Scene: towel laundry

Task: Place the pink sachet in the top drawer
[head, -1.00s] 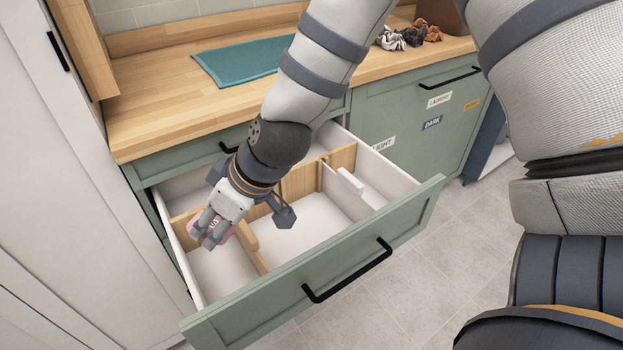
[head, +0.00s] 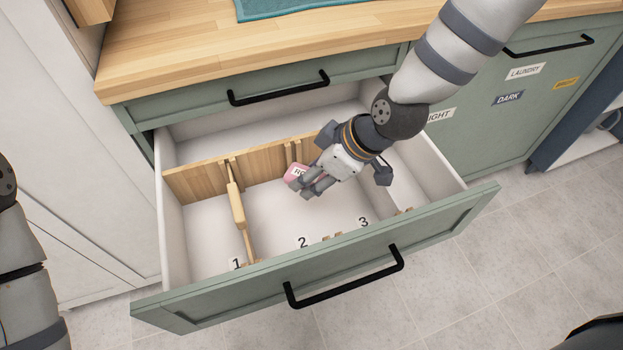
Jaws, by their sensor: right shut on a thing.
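The pink sachet (head: 297,173) shows in the head view, partly hidden by the fingers of my right gripper (head: 311,184). The gripper is shut on it and points down and left, above the middle section of an open green drawer (head: 340,272). The sachet's height above the drawer floor is hard to tell. The open drawer has white walls, wooden dividers and the numbers 1, 2 and 3 along its front. Directly under the counter, above the open drawer, is a shut green drawer front (head: 200,106) with a black handle. My left gripper is out of view.
A wooden divider (head: 237,205) stands between sections 1 and 2, and a cross divider (head: 262,168) runs behind them. The wooden counter (head: 180,45) carries a teal mat (head: 285,8). A labelled green cabinet front (head: 480,130) is at right. The tiled floor in front is clear.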

